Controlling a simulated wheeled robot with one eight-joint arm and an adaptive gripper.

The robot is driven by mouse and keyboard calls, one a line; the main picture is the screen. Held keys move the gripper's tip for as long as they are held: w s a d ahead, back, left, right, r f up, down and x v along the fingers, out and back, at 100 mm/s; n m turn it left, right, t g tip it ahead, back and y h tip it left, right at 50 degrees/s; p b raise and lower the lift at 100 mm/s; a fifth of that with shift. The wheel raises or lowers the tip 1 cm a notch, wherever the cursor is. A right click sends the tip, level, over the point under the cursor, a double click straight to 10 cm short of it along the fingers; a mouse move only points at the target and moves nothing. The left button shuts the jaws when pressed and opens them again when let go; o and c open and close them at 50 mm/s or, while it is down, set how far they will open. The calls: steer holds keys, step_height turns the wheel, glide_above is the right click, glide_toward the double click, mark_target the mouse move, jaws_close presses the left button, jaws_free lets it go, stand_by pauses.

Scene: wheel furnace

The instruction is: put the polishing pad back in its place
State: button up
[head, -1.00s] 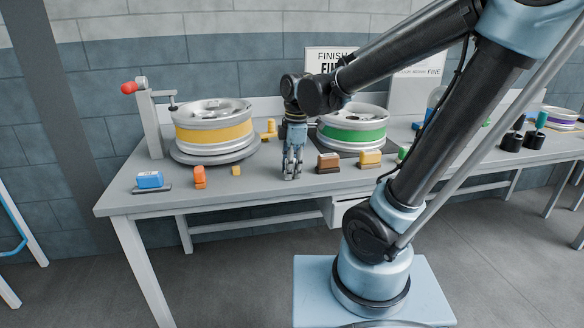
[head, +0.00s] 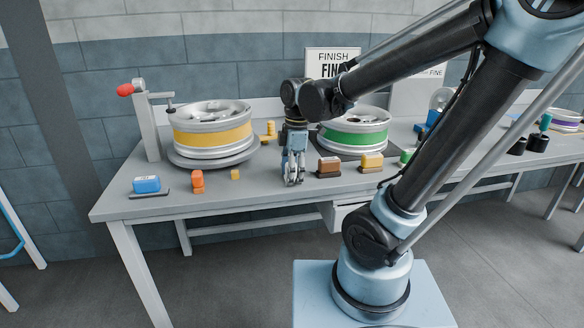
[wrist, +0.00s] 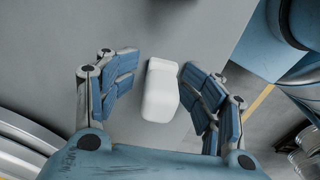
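My gripper (head: 293,182) points down at the table, left of the brown block, with its fingertips close to the top. In the wrist view my gripper (wrist: 160,88) has its two blue-padded fingers apart. A white rounded block (wrist: 160,92) lies between them, with a gap at the left finger and almost none at the right. It may be the polishing pad; the frames do not make this certain. In the head view the fingers mostly hide it.
On the grey table (head: 265,198) stand a blue block (head: 147,184), an orange piece (head: 198,181), a small yellow cube (head: 235,174), a brown block (head: 328,166) and a yellow block (head: 371,161). Behind are a yellow-banded wheel (head: 212,133) and a green-banded wheel (head: 354,135).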

steer(key=r, duration=1.3)
steer(key=shift+w+d+r, duration=0.1)
steer(key=shift+d, duration=0.3)
